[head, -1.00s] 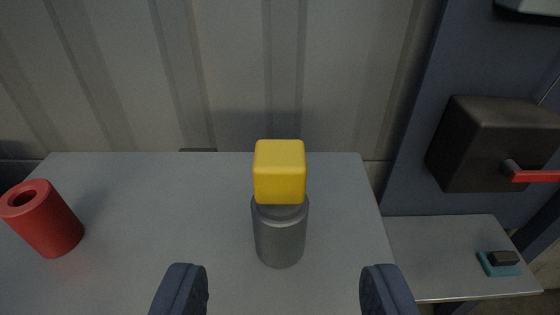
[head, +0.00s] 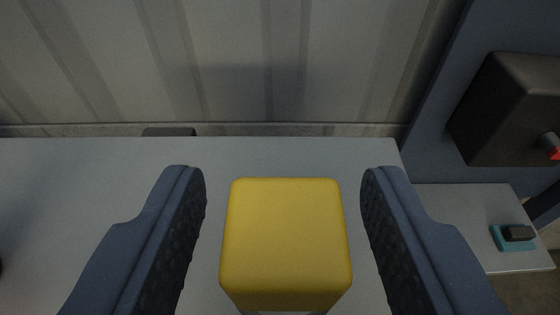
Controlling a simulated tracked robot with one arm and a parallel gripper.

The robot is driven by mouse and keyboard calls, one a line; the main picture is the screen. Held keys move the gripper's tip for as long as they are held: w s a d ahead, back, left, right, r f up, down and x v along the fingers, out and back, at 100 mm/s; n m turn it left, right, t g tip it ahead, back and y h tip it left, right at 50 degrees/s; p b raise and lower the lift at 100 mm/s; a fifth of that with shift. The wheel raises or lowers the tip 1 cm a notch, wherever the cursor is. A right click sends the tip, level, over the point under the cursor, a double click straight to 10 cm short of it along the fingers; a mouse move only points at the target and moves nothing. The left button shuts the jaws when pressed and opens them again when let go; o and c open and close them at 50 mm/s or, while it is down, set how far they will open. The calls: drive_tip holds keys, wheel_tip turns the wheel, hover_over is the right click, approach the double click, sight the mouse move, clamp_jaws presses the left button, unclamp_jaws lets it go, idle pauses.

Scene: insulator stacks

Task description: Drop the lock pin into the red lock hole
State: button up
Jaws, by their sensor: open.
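The lock pin shows as a yellow block-shaped head (head: 285,240) in the head view, low in the middle. Its grey base is almost wholly hidden under the head. My gripper (head: 284,180) is open, with one dark blue finger on each side of the yellow head. A gap shows between each finger and the head, so neither touches it. The red cylinder with the lock hole is out of view, apart from a dark sliver at the left edge that I cannot make out for sure.
The grey table (head: 90,190) is clear left of the gripper, with a corrugated wall (head: 270,60) behind it. At right, a dark box (head: 510,110) with a red-tipped lever is on a blue panel. A lower shelf (head: 450,215) holds a small teal and black item (head: 515,237).

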drive_tip(key=shift+x, duration=0.95)
clamp_jaws()
